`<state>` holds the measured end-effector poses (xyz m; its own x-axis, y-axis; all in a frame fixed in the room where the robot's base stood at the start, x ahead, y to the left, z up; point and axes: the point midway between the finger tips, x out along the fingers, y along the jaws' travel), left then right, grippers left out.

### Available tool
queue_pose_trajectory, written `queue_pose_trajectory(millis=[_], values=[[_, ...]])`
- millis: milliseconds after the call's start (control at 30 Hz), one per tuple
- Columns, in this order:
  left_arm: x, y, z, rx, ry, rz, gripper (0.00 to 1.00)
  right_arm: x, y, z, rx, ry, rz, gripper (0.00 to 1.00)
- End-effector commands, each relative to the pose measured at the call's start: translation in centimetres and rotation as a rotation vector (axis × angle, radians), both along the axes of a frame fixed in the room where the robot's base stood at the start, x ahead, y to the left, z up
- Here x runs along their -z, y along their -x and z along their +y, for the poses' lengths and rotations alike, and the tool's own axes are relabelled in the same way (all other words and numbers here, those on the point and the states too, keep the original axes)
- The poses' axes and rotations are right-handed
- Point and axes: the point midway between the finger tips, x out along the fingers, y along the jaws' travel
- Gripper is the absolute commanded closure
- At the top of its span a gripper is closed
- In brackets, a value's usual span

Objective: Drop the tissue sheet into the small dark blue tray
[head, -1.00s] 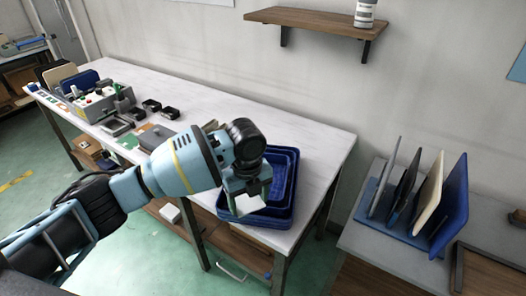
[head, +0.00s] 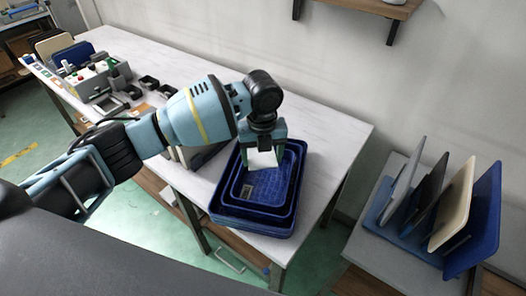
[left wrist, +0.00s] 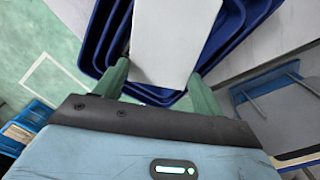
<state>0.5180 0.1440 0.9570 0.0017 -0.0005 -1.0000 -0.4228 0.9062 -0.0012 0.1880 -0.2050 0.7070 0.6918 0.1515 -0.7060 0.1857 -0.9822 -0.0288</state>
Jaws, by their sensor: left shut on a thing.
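My left gripper (head: 262,156) is shut on a white tissue sheet (head: 262,161), which hangs between its fingers. In the left wrist view the sheet (left wrist: 170,40) shows as a pale flat strip between the green fingers. The small dark blue tray (head: 284,188) is the innermost of a nested blue stack at the table's near right end. The gripper and sheet are above the rear part of this tray and hide some of it. The sheet appears apart from the tray floor, though the exact gap is hard to tell. My right gripper is not in view.
Larger blue trays (head: 252,222) surround the small one. A rack with upright panels (head: 408,205) stands on a grey side table at right. A grey control box (head: 95,80) and small black bins are at the table's far left. White tabletop (head: 335,135) is clear behind the stack.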

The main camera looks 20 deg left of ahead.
Motion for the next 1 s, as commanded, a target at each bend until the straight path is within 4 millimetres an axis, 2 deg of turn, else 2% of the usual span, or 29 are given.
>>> queue_pose_trajectory(millis=[400,567,833,867,1000], values=[[4.8,0.1,0.1,0.0,-0.001,0.007,0.51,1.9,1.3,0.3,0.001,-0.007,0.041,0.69],[5.5,0.1,0.1,0.0,-0.001,0.003,0.51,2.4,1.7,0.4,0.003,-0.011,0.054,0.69],[5.3,0.0,0.0,0.0,-0.001,-0.002,0.51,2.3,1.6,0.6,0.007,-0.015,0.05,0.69],[5.3,0.0,0.0,0.0,-0.001,-0.002,0.27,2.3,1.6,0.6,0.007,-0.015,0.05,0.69],[5.4,0.0,0.0,0.0,0.0,-0.001,0.08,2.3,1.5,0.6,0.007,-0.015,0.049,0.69]])
